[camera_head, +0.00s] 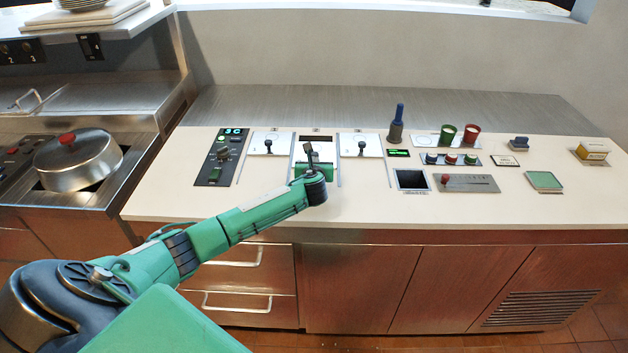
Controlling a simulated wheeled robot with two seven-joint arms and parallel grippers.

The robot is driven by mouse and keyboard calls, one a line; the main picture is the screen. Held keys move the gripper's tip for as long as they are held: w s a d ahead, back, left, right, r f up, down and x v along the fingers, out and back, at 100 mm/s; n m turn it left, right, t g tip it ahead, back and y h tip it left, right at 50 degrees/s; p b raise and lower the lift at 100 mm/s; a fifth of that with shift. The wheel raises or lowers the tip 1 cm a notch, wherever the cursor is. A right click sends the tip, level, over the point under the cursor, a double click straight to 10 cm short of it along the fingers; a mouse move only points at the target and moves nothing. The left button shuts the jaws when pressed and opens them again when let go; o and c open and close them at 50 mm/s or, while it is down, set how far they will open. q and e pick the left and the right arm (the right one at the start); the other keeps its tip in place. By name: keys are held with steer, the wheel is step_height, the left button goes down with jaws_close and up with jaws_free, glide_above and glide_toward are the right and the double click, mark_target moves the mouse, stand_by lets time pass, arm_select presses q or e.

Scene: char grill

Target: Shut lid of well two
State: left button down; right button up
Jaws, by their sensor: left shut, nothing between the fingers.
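Two white lid panels with black knobs lie in the counter: a left one (282,137) and a right one (372,139). Both look flat. Between them is a pale panel with a dark slot (316,138) at its back edge, partly hidden by my gripper. I see no readable number that tells which is well two. My left gripper (309,148) is shut and empty, over the panel between the two knobs and apart from both. My right gripper is not in view.
A control panel reading "3C" (221,161) is at left. A dark blue-handled tool (397,124), green cup (447,136), red cup (471,136), square dark opening (412,181) and slider plate (466,184) are at right. A lidded pan (78,161) stands far left. The counter front is mostly clear.

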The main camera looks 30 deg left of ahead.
arm_select(q)
steer(key=b, duration=0.1)
glide_toward(315, 148)
steer(key=w, duration=0.1)
steer(key=w+a, duration=0.1)
steer(key=w, duration=0.1)
steer(key=shift+w+a+r, duration=0.1)
steer(key=shift+a+r, duration=0.15)
steer(key=shift+a, duration=0.05)
steer(key=shift+w+a, duration=0.2)
steer(key=shift+r, duration=0.35)
steer(key=shift+a, duration=0.1)
steer(key=shift+r, duration=0.1)
